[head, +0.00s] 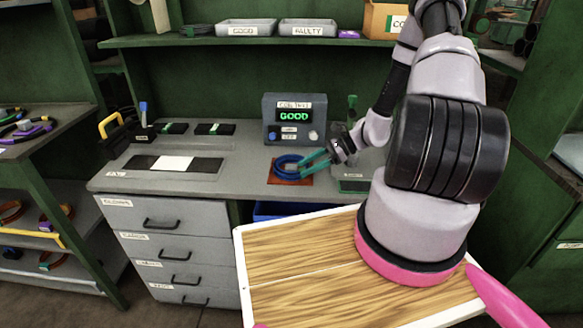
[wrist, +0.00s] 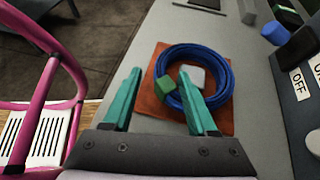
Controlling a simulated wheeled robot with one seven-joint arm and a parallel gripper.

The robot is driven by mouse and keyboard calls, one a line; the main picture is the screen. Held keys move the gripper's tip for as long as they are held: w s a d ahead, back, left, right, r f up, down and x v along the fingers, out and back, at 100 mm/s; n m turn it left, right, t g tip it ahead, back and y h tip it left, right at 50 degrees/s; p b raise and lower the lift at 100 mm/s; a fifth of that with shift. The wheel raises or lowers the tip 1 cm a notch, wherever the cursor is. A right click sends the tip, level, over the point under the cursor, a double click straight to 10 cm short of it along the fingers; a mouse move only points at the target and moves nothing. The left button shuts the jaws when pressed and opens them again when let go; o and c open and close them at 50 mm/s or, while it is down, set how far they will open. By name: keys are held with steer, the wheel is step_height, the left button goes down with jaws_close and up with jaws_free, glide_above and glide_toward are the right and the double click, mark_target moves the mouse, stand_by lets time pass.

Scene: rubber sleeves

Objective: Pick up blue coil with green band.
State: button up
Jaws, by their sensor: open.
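The blue coil (head: 287,166) lies on an orange-brown mat (head: 297,180) on the grey workbench, below the control box. In the wrist view the blue coil (wrist: 227,75) shows as a round bundle with a green band (wrist: 166,88) on its left side and a pale block (wrist: 192,77) near its middle. My gripper (head: 305,166) has teal fingers and reaches in from the right. In the wrist view my gripper (wrist: 162,82) is open, with its right finger overlapping the coil and its left finger left of the mat. I cannot tell whether a finger touches the coil.
A control box (head: 294,120) reading GOOD stands behind the mat; its OFF label (wrist: 299,82) shows at the right of the wrist view. A black-and-white panel (head: 172,164) lies to the left. GOOD (head: 245,28) and FAULTY (head: 307,28) trays sit on the shelf above.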

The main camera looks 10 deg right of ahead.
mark_target(295, 172)
steer(key=x, duration=0.3)
steer(key=shift+a, duration=0.25)
steer(key=shift+c, duration=0.3)
jaws_close()
steer(key=shift+d, duration=0.1)
stand_by(0.8)
